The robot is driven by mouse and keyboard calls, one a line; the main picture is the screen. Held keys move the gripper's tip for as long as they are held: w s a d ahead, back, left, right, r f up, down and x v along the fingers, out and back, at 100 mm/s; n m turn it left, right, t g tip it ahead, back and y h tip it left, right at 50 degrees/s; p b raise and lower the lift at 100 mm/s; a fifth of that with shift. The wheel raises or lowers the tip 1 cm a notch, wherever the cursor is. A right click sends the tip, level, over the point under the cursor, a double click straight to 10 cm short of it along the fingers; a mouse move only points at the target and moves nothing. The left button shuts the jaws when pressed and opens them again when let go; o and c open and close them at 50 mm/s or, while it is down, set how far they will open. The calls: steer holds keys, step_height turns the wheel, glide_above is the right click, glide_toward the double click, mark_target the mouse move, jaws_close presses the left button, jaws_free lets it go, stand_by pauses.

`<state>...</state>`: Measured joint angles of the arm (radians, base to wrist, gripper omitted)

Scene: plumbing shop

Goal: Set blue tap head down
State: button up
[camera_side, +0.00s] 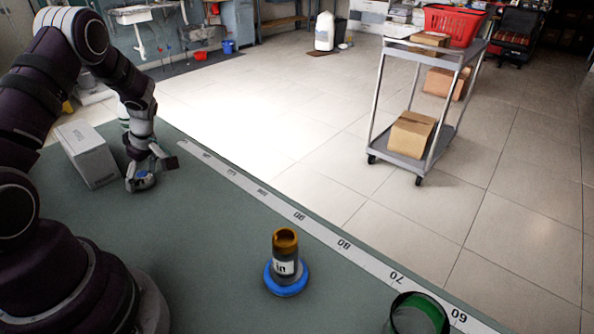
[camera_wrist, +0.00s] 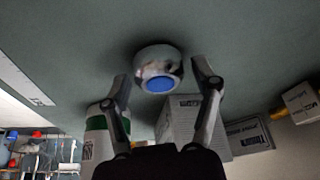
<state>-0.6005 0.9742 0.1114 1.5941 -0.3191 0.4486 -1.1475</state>
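The blue tap head, a round chrome piece with a blue centre disc, shows in the side view (camera_side: 145,181) near the white box and in the wrist view (camera_wrist: 158,71). It appears to rest on the green table, with a dark shadow close around it. My gripper (camera_side: 150,173) is low over it at the table. In the wrist view my gripper (camera_wrist: 160,77) has its fingers apart, one on each side of the tap head, with narrow gaps visible. Part of the tap head is hidden by my gripper in the side view.
A white box (camera_side: 87,154) stands just left of the tap head. A ruler strip (camera_side: 270,200) lines the table edge. The table's middle is clear.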

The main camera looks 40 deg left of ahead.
steer(key=shift+o, duration=0.2)
steer(key=shift+r, duration=0.1)
steer(key=w+d+r+m+t, duration=0.1)
steer(key=w+d+r+m, duration=0.15)
steer(key=d+r, duration=0.4)
steer(key=w+d+r+m+t, duration=0.1)
steer(key=d+r+m+t, duration=0.2)
steer(key=r, duration=0.6)
steer(key=s+d+r+m+t+h, duration=0.1)
steer(key=s+d+r+m+h, duration=0.1)
steer(key=d+m, duration=0.6)
steer(key=s+d+r+m+t+h, duration=0.2)
steer(key=s+d+m, duration=0.2)
steer(key=d+m, duration=0.4)
steer(key=shift+d+r+m, duration=0.3)
steer(key=shift+r+m, duration=0.1)
steer(key=shift+m, duration=0.25)
